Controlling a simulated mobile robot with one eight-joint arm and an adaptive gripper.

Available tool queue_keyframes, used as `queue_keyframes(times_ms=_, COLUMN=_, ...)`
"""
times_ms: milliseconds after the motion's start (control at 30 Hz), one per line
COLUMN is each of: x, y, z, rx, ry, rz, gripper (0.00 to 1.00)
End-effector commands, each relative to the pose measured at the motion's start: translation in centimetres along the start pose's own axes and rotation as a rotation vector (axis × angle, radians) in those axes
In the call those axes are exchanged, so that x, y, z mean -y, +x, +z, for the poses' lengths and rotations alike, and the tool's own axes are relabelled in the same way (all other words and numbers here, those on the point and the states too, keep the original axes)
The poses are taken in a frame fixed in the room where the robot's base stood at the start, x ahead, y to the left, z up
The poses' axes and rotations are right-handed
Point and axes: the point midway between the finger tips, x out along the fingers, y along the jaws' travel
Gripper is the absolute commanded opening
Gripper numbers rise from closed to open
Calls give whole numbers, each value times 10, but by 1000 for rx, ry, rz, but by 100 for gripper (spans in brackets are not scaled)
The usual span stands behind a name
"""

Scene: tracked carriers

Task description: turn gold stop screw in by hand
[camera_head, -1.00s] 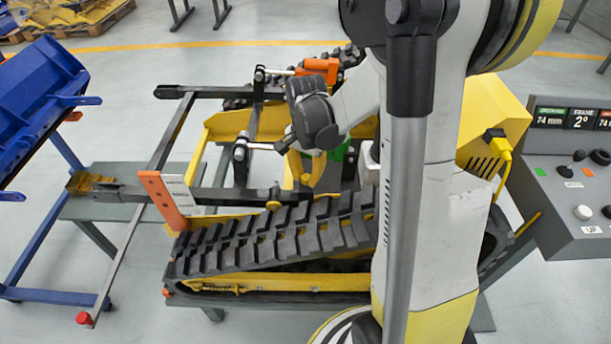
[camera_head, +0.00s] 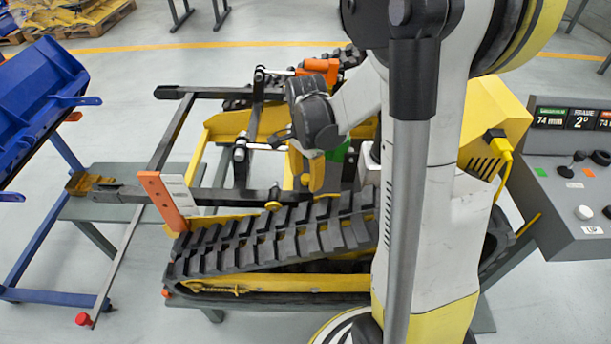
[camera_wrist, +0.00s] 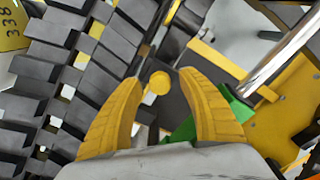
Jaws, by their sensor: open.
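The gold stop screw shows in the wrist view as a small round gold head (camera_wrist: 158,83), with a dark bar behind it. In the head view its gold head (camera_head: 272,205) shows low at the side of the dark frame bar, above the near track. My gripper (camera_wrist: 160,76) is open, with its two yellow fingers spread to the left and right of the screw head in the picture. Gaps show on both sides, and how far off the head is cannot be told. In the head view my gripper (camera_head: 308,172) points down over the carrier, up and right of the screw.
The rubber track (camera_head: 270,237) lies close below the screw. An orange-and-white plate (camera_head: 165,200) stands to its left. A green part (camera_wrist: 185,130) and a shiny rod (camera_wrist: 280,60) lie near my right finger. A control panel (camera_head: 575,185) stands at right, a blue bucket (camera_head: 35,105) at left.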

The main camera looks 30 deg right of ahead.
Motion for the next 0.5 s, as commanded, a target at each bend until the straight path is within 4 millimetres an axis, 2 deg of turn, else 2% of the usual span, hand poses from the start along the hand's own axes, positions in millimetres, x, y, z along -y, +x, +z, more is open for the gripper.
queue_keyframes(times_ms=233, x=0, y=0, z=0, rx=0, ry=-573, rz=0, gripper=47)
queue_keyframes(times_ms=500, x=0, y=0, z=0, rx=0, ry=-865, rz=0, gripper=47)
